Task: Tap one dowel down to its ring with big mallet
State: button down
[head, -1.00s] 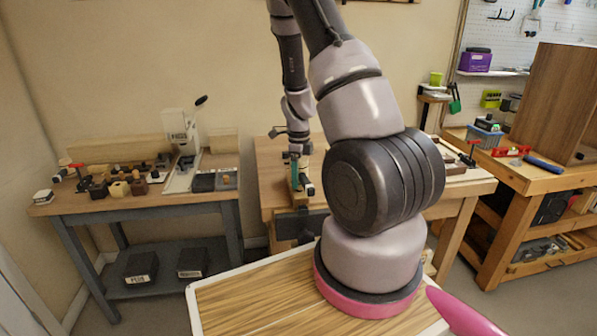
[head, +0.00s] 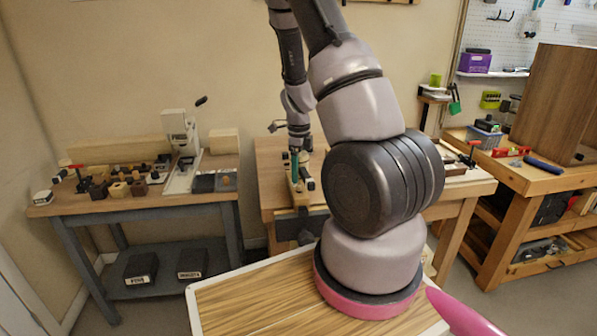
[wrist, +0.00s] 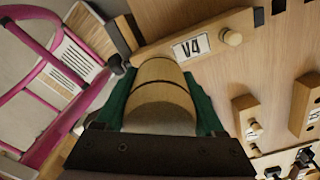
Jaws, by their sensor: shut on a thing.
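My gripper (wrist: 160,78) has its green fingers shut around a thick light-wood cylinder (wrist: 160,98) with thin dark bands, which looks like part of the big mallet. The rest of the mallet cannot be made out. Just beyond it in the wrist view lies a wooden block marked V4 (wrist: 190,48), with a short pale dowel (wrist: 232,37) near its right end. The cylinder's far end is close to the block; I cannot tell whether they touch. The dowel's ring is not clear. In the head view my gripper (head: 294,168) is small, over the middle bench.
More wooden blocks with pegs lie at the right of the wrist view (wrist: 246,116). The middle bench (head: 270,160) stands between a left bench (head: 150,203) holding tools and blocks and a right bench (head: 540,180) with a cabinet. Pink bars (wrist: 40,85) show at left.

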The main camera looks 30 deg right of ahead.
notch_tip(320, 180, down, 2)
jog(key=shift+f, duration=0.15)
jog(key=shift+r, duration=1)
jog(key=shift+r, duration=0.1)
